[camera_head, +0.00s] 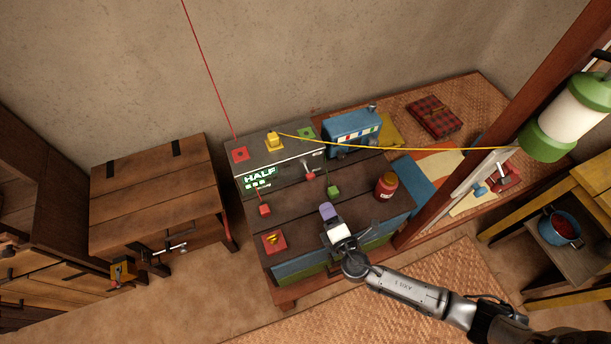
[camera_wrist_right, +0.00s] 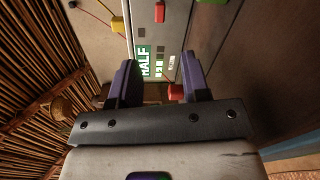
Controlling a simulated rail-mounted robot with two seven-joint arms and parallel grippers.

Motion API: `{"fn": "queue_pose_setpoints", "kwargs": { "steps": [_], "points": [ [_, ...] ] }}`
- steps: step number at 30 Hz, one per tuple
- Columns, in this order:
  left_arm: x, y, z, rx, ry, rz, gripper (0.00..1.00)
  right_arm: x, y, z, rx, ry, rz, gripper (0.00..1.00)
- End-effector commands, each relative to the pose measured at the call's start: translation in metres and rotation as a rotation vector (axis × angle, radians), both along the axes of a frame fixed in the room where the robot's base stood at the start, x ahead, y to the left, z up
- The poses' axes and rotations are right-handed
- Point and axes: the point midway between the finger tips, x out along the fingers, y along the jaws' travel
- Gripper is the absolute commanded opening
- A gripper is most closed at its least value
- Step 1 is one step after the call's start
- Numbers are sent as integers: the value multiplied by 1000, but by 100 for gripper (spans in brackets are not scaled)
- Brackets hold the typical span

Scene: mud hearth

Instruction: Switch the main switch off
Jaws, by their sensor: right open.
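A red knob on a wire (camera_head: 264,209) and a green knob (camera_head: 333,191) sit lower. I cannot tell which is the main switch. My right gripper (camera_head: 327,212), with purple fingers, is open and empty, below and right of these knobs. In the right wrist view the open fingers (camera_wrist_right: 160,72) have a red knob (camera_wrist_right: 175,92) showing between them. My left gripper is out of view.
A red jar (camera_head: 386,186) stands right of my right gripper. A blue device (camera_head: 352,132) sits behind. A red block with a yellow mark (camera_head: 274,242) is at the front left. A yellow wire leads to a green-and-white lantern (camera_head: 569,116) by a wooden post.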

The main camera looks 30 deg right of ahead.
Motion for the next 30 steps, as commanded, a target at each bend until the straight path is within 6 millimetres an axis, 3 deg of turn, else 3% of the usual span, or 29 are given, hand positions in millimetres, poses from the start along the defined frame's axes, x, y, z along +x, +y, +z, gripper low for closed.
{"fn": "queue_pose_setpoints", "kwargs": {
  "steps": [4, 11, 30],
  "points": [
    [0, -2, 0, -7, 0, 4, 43, 0, 0, 0, 160, -12, -13, 43],
    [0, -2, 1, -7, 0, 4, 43, 9, -1, 1, 248, -21, -18, 43],
    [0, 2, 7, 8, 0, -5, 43, 114, -9, -6, 247, -20, -19, 43]
  ]
}}
